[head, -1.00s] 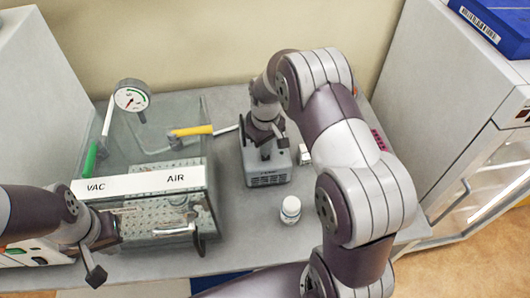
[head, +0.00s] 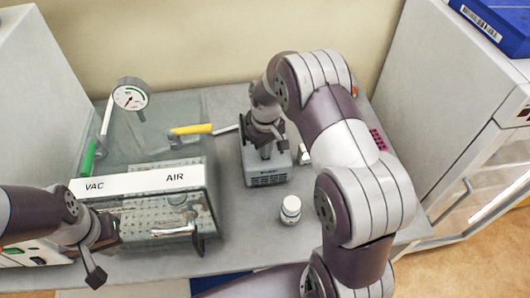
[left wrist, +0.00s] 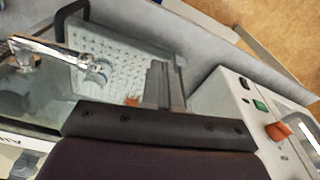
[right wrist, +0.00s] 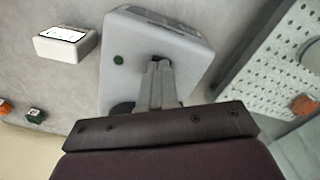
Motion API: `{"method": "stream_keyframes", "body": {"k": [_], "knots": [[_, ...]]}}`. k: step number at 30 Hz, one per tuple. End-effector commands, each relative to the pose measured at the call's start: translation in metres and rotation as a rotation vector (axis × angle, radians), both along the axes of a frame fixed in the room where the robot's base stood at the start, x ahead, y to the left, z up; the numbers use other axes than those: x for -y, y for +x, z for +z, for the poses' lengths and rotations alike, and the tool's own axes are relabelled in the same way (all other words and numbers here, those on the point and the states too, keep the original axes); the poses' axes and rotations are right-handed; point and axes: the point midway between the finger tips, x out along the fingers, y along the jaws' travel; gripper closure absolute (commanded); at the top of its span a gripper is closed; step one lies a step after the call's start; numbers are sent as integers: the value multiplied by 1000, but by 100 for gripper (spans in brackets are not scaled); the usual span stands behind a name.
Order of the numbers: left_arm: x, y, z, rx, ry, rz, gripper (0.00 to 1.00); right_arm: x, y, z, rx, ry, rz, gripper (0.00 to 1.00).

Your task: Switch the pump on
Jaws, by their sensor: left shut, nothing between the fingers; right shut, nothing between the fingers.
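The pump (head: 266,178) is a grey box with a vented front on the bench, right of the glass chamber. My right gripper (head: 266,150) is shut and empty, pointing down at the pump's top. In the right wrist view the fingertips (right wrist: 160,68) are at a dark spot on the pump's top (right wrist: 180,40), which they partly cover. I cannot tell the switch's position or whether they touch it. A green round spot (right wrist: 118,60) shows beside them. My left gripper (head: 97,276) is shut and empty in front of the chamber; its fingers (left wrist: 163,75) show in the left wrist view.
The glass chamber (head: 140,183) has a VAC/AIR strip, yellow and green handles and a round gauge (head: 130,94). A white-capped bottle (head: 291,210) stands in front of the pump. A small white device (right wrist: 66,44) lies near the pump. A cabinet (head: 450,110) bounds the right.

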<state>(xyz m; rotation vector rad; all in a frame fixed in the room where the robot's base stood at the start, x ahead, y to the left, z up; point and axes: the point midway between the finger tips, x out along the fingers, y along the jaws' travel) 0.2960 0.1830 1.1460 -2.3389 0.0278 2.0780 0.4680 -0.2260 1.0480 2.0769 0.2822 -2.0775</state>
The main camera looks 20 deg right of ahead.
Motion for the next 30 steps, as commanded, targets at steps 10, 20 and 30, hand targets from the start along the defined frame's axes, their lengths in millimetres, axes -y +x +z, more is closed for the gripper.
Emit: {"method": "stream_keyframes", "body": {"k": [10,20,30], "knots": [[0,0,-4,0,0,0,100,0,0,-6,0,0,0,100],[0,0,-4,0,0,0,100,0,0,-7,-1,0,0,100],[0,0,25,0,0,0,100,0,0,28,0,0,0,100]]}}
